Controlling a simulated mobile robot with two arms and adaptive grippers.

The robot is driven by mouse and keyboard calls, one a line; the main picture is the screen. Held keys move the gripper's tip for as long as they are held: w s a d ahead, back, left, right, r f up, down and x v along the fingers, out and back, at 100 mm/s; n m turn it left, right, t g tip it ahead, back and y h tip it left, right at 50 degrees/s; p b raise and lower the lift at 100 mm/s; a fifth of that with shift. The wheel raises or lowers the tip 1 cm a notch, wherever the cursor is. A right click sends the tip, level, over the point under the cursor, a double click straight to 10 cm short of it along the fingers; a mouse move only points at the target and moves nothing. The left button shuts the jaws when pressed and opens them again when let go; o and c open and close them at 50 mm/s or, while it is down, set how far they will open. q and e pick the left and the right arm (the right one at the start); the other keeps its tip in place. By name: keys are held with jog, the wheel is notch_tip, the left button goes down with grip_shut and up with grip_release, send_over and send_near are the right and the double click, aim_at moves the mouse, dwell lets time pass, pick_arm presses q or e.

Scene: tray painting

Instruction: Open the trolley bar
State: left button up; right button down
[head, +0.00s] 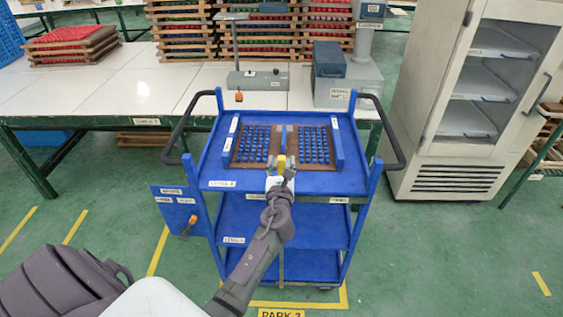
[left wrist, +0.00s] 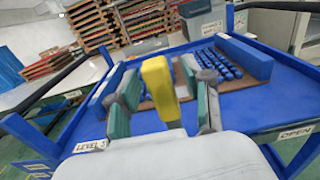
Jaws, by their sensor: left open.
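The blue trolley (head: 222,172) stands in front of me with its top shelf at working height. A yellow handle (head: 282,160) stands at the front middle of the top shelf. It also shows large in the left wrist view (left wrist: 157,85). A thin bar (head: 284,137) runs back from near it between two groups of blue pieces; whether it joins the handle I cannot tell. My left gripper (head: 281,167) is open at the handle, with a finger on either side, also in the left wrist view (left wrist: 160,78). Contact is unclear. My right gripper is out of view.
Black push handles (head: 391,128) stick out at both trolley sides. A blue panel (head: 180,212) hangs at its left. A white-topped table (head: 85,95) stands behind with stacked trays. A glass-front cabinet (head: 470,165) stands at the right. Green floor at front right is clear.

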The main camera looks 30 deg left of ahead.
pick_arm(q)
jog(key=shift+w+a, duration=0.2)
grip_shut()
jog(key=shift+d, duration=0.15)
dwell(0.3)
